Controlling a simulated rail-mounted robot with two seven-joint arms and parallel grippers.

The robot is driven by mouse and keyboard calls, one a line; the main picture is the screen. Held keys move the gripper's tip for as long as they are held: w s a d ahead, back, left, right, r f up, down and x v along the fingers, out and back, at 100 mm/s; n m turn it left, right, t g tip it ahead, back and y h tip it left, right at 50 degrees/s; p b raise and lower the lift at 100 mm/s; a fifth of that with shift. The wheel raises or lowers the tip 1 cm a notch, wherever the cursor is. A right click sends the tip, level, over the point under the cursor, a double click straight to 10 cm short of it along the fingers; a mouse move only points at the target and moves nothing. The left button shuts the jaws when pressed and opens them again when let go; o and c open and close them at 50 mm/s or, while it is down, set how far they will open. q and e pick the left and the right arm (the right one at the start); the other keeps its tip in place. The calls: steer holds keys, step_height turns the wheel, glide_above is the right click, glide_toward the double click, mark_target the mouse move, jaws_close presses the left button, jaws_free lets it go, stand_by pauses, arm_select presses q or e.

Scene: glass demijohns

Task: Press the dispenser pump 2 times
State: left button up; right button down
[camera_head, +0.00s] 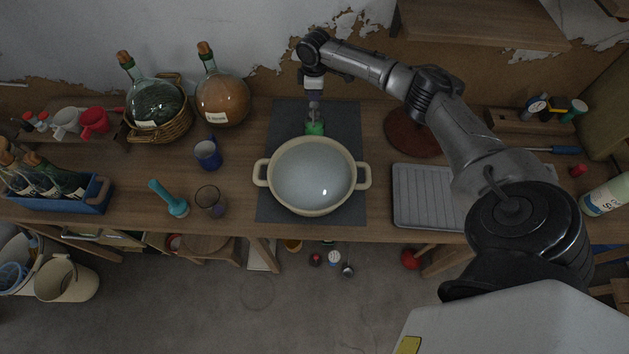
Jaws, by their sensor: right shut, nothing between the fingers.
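The dispenser (315,128) has a green lower part and stands on the dark mat, just behind the big pot. Its upper part, with the pump, is small and dim in the camera_head view. My right gripper (314,97) points down over the dispenser, shut and empty. I cannot tell whether its fingertips touch the pump. My left gripper is not in view.
A cream two-handled pot (313,178) stands on the dark mat (286,113) right in front of the dispenser. A blue mug (208,154) and glass demijohns (221,99) stand to the left. A grey ridged tray (425,197) lies to the right.

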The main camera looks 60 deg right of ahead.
mark_target(315, 103)
steer(key=shift+f, duration=0.2)
steer(key=shift+f+b, duration=0.45)
steer(key=shift+f, duration=1.15)
steer(key=shift+r, duration=0.1)
steer(key=shift+r+p, duration=1.8)
steer(key=shift+p, duration=0.4)
steer(key=shift+f, duration=0.3)
